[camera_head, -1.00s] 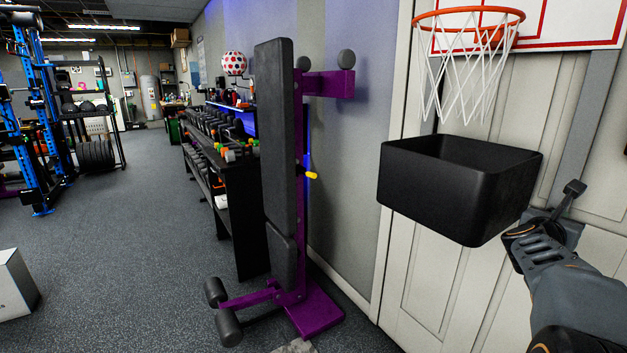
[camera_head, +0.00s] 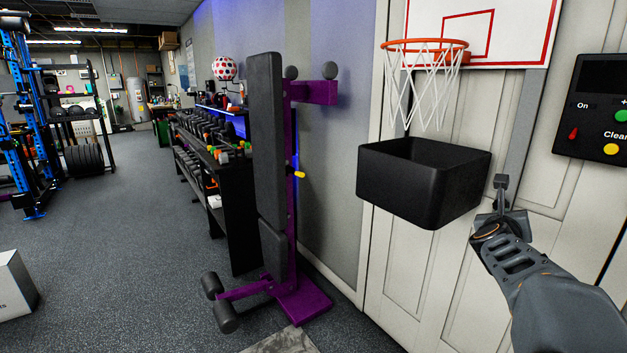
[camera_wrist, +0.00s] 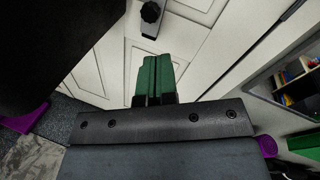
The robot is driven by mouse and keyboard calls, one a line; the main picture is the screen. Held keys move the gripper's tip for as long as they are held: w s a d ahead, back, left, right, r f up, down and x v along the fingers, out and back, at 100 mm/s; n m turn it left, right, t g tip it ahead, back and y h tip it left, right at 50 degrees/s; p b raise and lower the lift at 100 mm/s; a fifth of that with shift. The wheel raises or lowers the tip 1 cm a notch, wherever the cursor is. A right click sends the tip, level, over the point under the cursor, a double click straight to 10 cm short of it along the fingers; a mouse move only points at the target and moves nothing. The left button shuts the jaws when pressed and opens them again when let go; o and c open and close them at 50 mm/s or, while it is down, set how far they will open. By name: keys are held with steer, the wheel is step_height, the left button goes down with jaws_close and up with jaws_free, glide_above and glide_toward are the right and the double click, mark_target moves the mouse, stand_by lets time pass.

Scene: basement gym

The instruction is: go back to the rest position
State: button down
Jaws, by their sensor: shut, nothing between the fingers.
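My gripper (camera_head: 500,190) is on the right side of the head view, at the end of my raised arm, just right of and below the black bin of the basketball game. It looks empty. In the wrist view my gripper's green fingers (camera_wrist: 154,77) are pressed together with nothing between them. White door panels show behind them.
A black bin (camera_head: 420,190) hangs below a basketball hoop (camera_head: 425,45) close to my gripper. A panel with coloured buttons (camera_head: 600,110) is at the right. A purple bench (camera_head: 300,300) stands left of the bin. Open floor (camera_head: 110,260) lies at the left.

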steer(key=s+a+r+n+g+y+p, duration=0.1)
steer(key=s+a+r+n+y+p, duration=0.1)
steer(key=a+n+y+p, duration=0.7)
steer(key=s+a+r+n+g+y+p, duration=0.15)
steer(key=a+n+p, duration=0.25)
steer(key=a+n, duration=1)
steer(key=s+a+n+g+p, duration=0.3)
steer(key=s+n+p, duration=0.1)
steer(key=s+n, duration=0.4)
steer(key=s+a+f+n+g+y+p, duration=0.1)
steer(key=s+a+n+g+p, duration=0.2)
steer(key=s+n, duration=0.5)
steer(key=shift+n+p, duration=0.4)
steer(key=shift+p, duration=0.2)
steer(key=shift+s, duration=0.1)
